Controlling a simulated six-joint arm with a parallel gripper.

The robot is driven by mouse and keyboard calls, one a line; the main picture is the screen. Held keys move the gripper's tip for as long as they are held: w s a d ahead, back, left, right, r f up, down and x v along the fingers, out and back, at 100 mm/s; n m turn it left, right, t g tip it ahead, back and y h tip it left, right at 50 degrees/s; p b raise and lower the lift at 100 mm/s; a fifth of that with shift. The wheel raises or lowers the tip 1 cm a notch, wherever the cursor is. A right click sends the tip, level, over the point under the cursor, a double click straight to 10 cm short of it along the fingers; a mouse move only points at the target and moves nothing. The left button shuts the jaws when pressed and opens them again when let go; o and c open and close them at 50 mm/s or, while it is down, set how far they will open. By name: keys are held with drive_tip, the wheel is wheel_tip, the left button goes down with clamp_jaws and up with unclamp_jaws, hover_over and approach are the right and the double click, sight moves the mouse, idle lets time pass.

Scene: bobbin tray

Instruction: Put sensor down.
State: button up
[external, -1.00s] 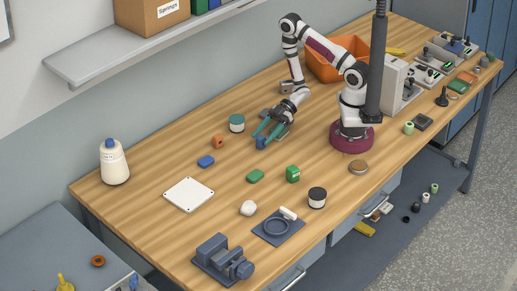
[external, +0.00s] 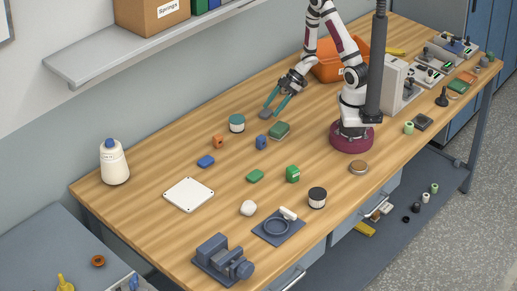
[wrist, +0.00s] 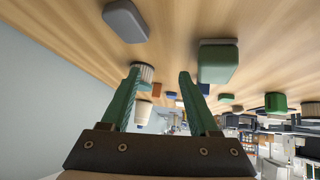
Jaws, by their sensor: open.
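My gripper (external: 271,112) is open and empty in the external view, raised over the back of the table. In the wrist view its two green fingers (wrist: 160,76) are spread with nothing held between them. No label shows which thing is the sensor. A small upright blue piece (external: 261,142) stands on the table, in front of and apart from the fingers. A grey rounded block (wrist: 125,20) and a green-topped block (wrist: 218,62) lie on the table in the wrist view; the green-topped block also shows in the external view (external: 279,130).
A teal-lidded jar (external: 237,124), an orange piece (external: 218,142) and a flat blue block (external: 206,161) stand left of the gripper. An orange bin (external: 330,66) is behind my arm. A white plate (external: 188,194) lies front left. Bare wood lies between these things.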

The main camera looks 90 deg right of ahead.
drive_tip(key=d+r+h, duration=0.1)
drive_tip(key=w+d+r+m+h, duration=0.1)
drive_tip(key=d+h, duration=0.1)
drive_tip(key=d+r+m+g+h, duration=0.1)
drive_tip(key=shift+w+d+r+h, duration=0.3)
drive_tip(key=shift+w+r, duration=0.05)
drive_tip(key=shift+w, duration=0.05)
drive_tip(key=s+a+r+m+g+h, duration=0.35)
drive_tip(key=s+r+m, duration=0.3)
drive_tip(key=r, duration=0.25)
drive_tip(key=s+a+r+m+g+y, duration=0.1)
drive_tip(key=s+a+r+m+y, duration=0.1)
drive_tip(key=s+a, duration=0.3)
drive_tip(key=s+a+r+m+g+y, duration=0.2)
drive_tip(key=s+a+y, duration=0.2)
drive_tip(key=a, duration=0.8)
drive_tip(key=shift+s+r, duration=0.3)
drive_tip(key=shift+s, duration=0.7)
